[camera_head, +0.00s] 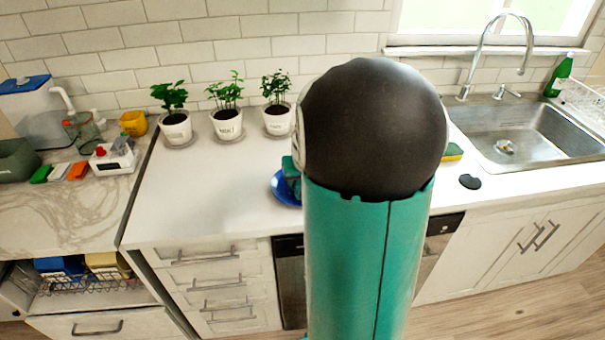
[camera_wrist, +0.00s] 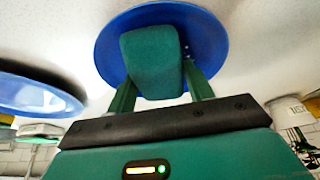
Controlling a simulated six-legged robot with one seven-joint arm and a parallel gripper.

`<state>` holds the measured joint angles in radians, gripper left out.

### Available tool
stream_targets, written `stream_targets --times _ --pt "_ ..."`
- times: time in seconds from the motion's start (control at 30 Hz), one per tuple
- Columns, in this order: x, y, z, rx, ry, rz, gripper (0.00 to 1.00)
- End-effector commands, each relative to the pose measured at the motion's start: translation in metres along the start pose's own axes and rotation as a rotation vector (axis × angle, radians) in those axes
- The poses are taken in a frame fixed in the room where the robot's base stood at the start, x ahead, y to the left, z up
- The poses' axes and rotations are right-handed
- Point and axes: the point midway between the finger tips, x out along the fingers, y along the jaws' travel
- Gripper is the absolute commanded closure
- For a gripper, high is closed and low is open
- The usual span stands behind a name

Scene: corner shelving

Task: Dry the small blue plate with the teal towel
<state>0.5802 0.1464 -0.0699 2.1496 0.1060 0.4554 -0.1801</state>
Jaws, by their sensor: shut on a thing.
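The small blue plate (camera_wrist: 211,62) lies on the white counter in the wrist view, partly covered by the teal towel. The teal towel (camera_wrist: 152,60) is a folded block over the plate's middle. My gripper (camera_wrist: 160,78) is shut on the towel and holds it against or just above the plate; contact is hard to tell. A second blue, round dish with a paler middle (camera_wrist: 35,95) shows at the left of the wrist view. In the head view, my arm hides most of this spot; only the left edge of a blue plate (camera_head: 284,190) shows.
Three potted plants (camera_head: 227,124) stand along the back wall. Left of them are a yellow cup (camera_head: 133,123) and a white device (camera_head: 114,156). A sponge (camera_head: 452,152) and a black item (camera_head: 470,181) lie near the sink (camera_head: 520,135).

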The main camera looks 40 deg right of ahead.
Motion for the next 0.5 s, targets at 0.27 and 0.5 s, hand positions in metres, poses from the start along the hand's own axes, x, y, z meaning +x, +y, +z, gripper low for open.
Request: stream_targets --times 0.27,0.5 --pt "-0.001 0.0 0.005 0.001 -0.001 0.001 0.66" --pt "0.005 0.003 -0.011 0.0 0.0 0.001 0.66"
